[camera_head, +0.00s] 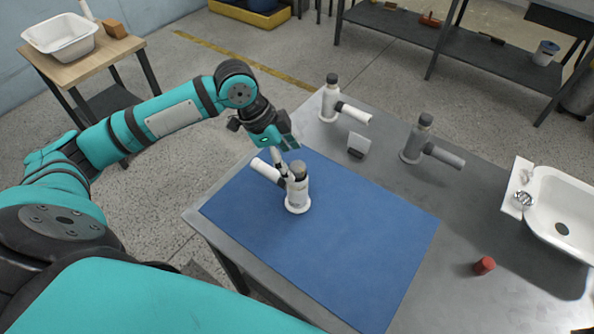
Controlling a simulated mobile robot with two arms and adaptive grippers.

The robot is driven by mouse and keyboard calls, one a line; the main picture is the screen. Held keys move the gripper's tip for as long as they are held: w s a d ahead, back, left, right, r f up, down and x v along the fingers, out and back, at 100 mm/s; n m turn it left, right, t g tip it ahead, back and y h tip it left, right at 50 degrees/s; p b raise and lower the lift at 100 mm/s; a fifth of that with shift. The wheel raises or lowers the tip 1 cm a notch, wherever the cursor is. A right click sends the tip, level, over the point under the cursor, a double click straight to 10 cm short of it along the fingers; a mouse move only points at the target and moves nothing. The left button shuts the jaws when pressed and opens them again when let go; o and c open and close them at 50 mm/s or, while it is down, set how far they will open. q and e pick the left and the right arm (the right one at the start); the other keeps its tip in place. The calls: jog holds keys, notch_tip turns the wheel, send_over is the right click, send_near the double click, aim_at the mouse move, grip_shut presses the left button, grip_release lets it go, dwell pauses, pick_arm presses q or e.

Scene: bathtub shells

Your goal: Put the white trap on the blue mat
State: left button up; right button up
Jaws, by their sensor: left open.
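A white trap (296,193) with a dark grey cap stands upright on the blue mat (361,240), near the mat's far left part. Its side pipe points to the upper left. A second white trap (329,104) with a dark cap stands on the bare grey table behind the mat. My left gripper (284,166) is open, close to the upper part of the trap on the mat, on its far side. I cannot tell whether a finger touches the trap. My right gripper does not show.
A grey trap (412,145) and a small light block (359,145) stand on the table behind the mat. A white basin (562,200) and a red cylinder (484,265) are on the right. The mat's right part is clear.

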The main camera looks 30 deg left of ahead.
pick_arm(q)
jog(key=shift+v, duration=1.2)
